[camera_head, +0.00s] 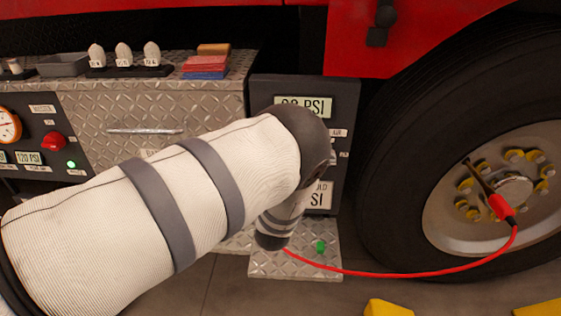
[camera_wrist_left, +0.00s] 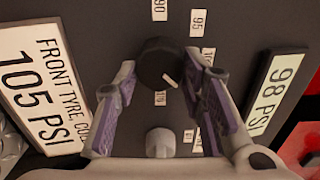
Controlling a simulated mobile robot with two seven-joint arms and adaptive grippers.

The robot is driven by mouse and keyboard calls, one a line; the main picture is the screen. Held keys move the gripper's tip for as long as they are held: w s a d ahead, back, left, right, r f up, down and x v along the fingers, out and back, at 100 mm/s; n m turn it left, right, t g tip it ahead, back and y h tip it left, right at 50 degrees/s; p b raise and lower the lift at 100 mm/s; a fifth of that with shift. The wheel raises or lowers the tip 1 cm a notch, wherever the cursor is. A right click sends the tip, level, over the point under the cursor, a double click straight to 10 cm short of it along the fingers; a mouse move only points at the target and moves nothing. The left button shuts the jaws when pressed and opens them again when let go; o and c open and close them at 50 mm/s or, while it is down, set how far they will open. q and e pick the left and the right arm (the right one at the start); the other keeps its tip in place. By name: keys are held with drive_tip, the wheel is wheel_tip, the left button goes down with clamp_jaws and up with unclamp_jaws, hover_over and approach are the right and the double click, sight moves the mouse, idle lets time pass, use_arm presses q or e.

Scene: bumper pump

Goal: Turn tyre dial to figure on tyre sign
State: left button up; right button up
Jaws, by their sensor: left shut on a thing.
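The tyre dial (camera_wrist_left: 158,62) is a round black knob with a white pointer mark, seen in the left wrist view. The mark points down and right there. My left gripper (camera_wrist_left: 161,70) is shut on the dial, a finger on each side. Number labels ring it; 90 and 95 are readable, others are partly hidden by the fingers. The tyre sign (camera_wrist_left: 43,90) reads FRONT TYRE, 105 PSI. The display (camera_wrist_left: 274,98) reads 98 PSI. In the head view my left arm covers the dial, the gripper and part of the sign (camera_head: 321,197).
A pale grey knob (camera_wrist_left: 160,142) sits close below the dial in the left wrist view. A red hose (camera_head: 400,274) runs from the lower panel to the wheel (camera_head: 490,190). A panel with a gauge (camera_head: 8,125) and red knob (camera_head: 54,141) stands left.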

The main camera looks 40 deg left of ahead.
use_arm(q)
drive_tip(key=o, duration=1.1)
drive_tip(key=shift+o, duration=0.2)
drive_tip(key=v, duration=1.2)
drive_tip(key=shift+s+a, duration=0.15)
